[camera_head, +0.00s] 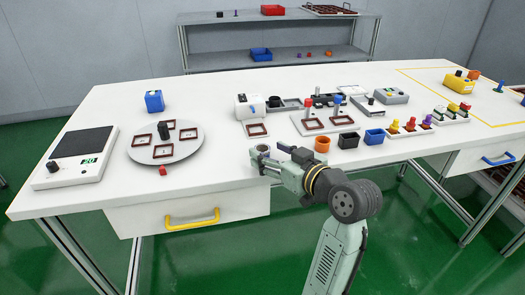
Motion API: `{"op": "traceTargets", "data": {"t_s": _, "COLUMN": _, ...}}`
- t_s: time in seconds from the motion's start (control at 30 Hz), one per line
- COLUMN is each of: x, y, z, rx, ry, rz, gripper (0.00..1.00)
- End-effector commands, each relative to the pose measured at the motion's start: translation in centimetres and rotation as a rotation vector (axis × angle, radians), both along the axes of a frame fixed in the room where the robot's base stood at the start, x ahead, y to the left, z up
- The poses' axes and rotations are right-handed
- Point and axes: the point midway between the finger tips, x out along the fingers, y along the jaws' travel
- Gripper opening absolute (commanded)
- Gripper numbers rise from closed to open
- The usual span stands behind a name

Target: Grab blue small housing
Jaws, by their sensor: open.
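A small blue open-topped housing (374,136) stands on the white table at the right end of a short row, beside a black open housing (348,140) and an orange round cup (322,144). My gripper (274,155) is open over the table's front edge, left of the orange cup and apart from the blue housing. Nothing shows between its fingers.
A round grey plate (190,147) with brown frames and a scale (75,158) stand at left. Behind the row is a grey fixture plate (304,131).

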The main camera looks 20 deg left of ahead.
Motion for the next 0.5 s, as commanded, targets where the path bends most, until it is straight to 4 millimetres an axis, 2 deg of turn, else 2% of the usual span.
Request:
{"op": "traceTargets", "data": {"t_s": 0.03, "x": 0.3, "y": 0.8, "z": 0.0, "rx": -0.001, "ry": 0.004, "rz": 0.004, "gripper": 0.56}}
{"op": "traceTargets", "data": {"t_s": 0.17, "x": 1.1, "y": 1.8, "z": -0.4, "rx": -0.001, "ry": 0.001, "rz": 0.002, "gripper": 0.56}}
{"op": "traceTargets", "data": {"t_s": 0.43, "x": 1.3, "y": 1.9, "z": -0.5, "rx": -0.001, "ry": 0.000, "rz": -0.001, "gripper": 0.56}}
{"op": "traceTargets", "data": {"t_s": 0.5, "x": 1.3, "y": 1.9, "z": -0.5, "rx": -0.001, "ry": 0.000, "rz": -0.001, "gripper": 0.51}}
